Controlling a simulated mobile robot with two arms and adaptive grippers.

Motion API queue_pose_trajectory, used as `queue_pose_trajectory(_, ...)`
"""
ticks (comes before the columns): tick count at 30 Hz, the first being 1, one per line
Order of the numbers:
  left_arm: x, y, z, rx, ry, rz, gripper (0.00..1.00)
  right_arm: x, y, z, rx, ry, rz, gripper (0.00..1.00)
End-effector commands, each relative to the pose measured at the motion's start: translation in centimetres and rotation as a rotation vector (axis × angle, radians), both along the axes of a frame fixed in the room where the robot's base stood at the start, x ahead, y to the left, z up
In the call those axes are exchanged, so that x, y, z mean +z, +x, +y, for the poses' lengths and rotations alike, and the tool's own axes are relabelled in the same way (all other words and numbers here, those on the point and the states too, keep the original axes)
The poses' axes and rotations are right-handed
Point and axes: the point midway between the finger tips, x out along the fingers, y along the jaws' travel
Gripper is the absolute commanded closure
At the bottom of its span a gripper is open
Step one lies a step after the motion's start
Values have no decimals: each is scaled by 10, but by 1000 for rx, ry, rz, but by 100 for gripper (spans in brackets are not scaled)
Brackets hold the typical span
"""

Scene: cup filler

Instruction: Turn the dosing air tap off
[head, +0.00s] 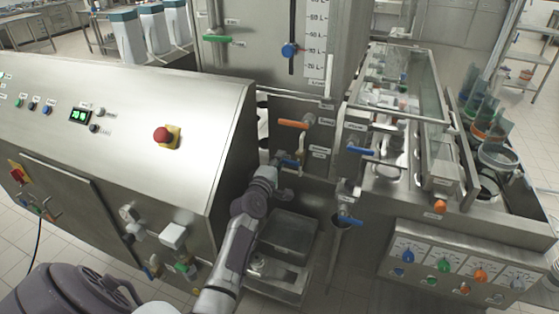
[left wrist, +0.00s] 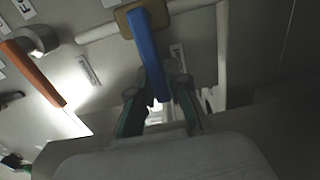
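A blue-handled tap (head: 288,163) sits on the grey machine panel below an orange-handled tap (head: 293,123). The small labels are too blurred to tell which tap is the dosing air one. My left gripper (head: 283,180) is at the blue tap. In the left wrist view the blue handle (left wrist: 145,45) hangs from a tan mount on a pipe, and its lower end lies between the two fingers of my left gripper (left wrist: 160,98). I cannot tell whether both fingers touch it. The orange handle (left wrist: 35,75) is to the left. My right gripper is out of view.
Other blue taps stand close by, one to the right (head: 360,150) and one lower (head: 349,220). A sloped steel cabinet (head: 130,100) with a red emergency button (head: 162,135) is at left. A conveyor unit stands at right.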

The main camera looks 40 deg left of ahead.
Motion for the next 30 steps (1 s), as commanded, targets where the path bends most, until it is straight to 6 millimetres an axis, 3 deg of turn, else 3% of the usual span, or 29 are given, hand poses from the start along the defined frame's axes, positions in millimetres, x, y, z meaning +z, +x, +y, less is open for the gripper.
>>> queue_pose_trajectory(1,-1,0,0,0,1,2,73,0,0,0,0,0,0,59)
queue_pose_trajectory(4,-1,0,0,0,2,1,59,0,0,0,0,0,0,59)
queue_pose_trajectory(16,-1,-9,-2,0,5,2,59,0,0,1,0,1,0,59)
queue_pose_trajectory(30,-2,-98,-23,1,3,4,59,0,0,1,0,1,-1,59)
